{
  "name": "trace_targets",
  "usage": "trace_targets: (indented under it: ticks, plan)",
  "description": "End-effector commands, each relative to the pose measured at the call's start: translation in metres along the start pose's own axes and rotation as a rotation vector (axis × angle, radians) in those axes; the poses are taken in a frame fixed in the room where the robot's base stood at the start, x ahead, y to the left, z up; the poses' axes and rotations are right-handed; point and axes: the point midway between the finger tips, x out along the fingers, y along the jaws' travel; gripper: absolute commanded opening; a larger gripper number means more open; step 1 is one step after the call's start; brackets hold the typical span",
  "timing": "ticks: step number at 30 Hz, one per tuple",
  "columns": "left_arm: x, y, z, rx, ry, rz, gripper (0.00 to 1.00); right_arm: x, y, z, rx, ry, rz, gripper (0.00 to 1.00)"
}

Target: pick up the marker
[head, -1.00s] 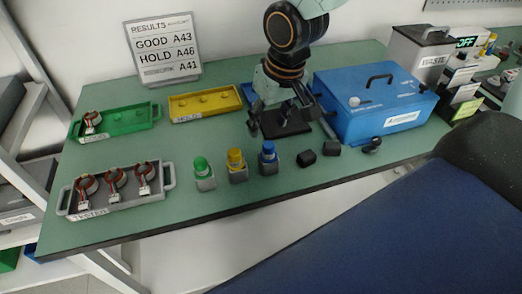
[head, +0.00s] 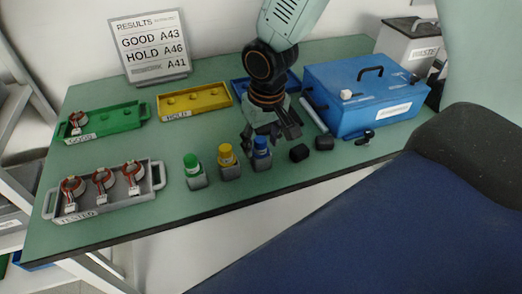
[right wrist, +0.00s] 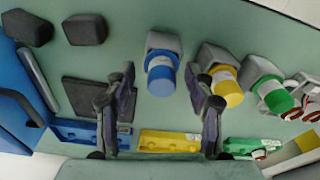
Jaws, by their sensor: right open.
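Three capped markers stand upright in grey holders in a row near the table's front edge: a green one (head: 193,164), a yellow one (head: 227,156) and a blue one (head: 261,148). They also show in the right wrist view as blue (right wrist: 161,78), yellow (right wrist: 227,88) and green (right wrist: 272,94). My right gripper (head: 271,133) is open and empty, just behind and above the blue marker. In the right wrist view the blue marker lies between the two spread fingers (right wrist: 161,72), apart from both. My left gripper is out of view.
Two black blocks (head: 299,153) (head: 324,143) sit right of the blue marker. A blue box (head: 365,110) stands behind them. Yellow (head: 190,101) and green (head: 105,123) trays lie at the back left. A grey tray (head: 150,190) holds stators at front left.

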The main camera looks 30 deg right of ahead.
Motion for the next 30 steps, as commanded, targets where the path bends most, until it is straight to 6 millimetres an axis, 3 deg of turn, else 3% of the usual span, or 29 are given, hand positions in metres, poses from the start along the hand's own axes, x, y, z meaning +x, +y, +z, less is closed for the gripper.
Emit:
trace_targets:
  ticks: [7,25,30]
  plan:
    - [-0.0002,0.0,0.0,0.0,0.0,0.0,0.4,0.0002,-0.0001,-0.0006,0.0,0.002,0.0,0.52]
    - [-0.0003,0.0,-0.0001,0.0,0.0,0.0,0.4,0.0001,-0.0001,-0.0004,0.0,0.001,0.0,0.01]
    - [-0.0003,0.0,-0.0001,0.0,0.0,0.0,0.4,0.0,-0.0001,-0.0005,0.0,0.002,0.0,0.0]
